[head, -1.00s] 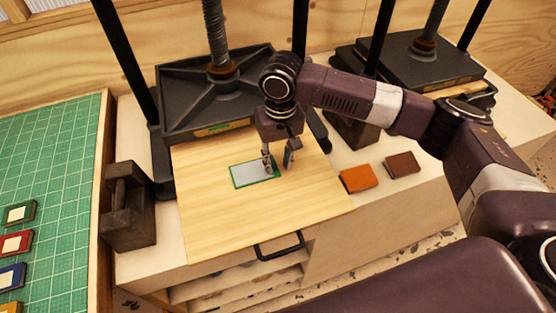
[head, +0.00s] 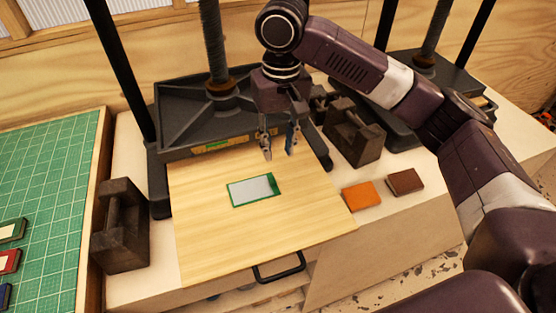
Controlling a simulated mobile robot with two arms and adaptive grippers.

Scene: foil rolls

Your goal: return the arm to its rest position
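My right gripper (head: 279,153) hangs from the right arm above the back part of the wooden board (head: 210,245). Its two fingers are apart, with nothing between them. A green-edged piece with a silvery grey face (head: 253,189) lies flat on the board, below and to the left of the fingers, clear of them. My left gripper is not in the head view.
A black screw press (head: 190,115) stands behind the board, another (head: 450,88) at the back right. Dark metal weights stand left (head: 121,235) and right (head: 355,135). Orange (head: 361,196) and brown (head: 405,181) blocks lie right. A green cutting mat (head: 50,190) lies left.

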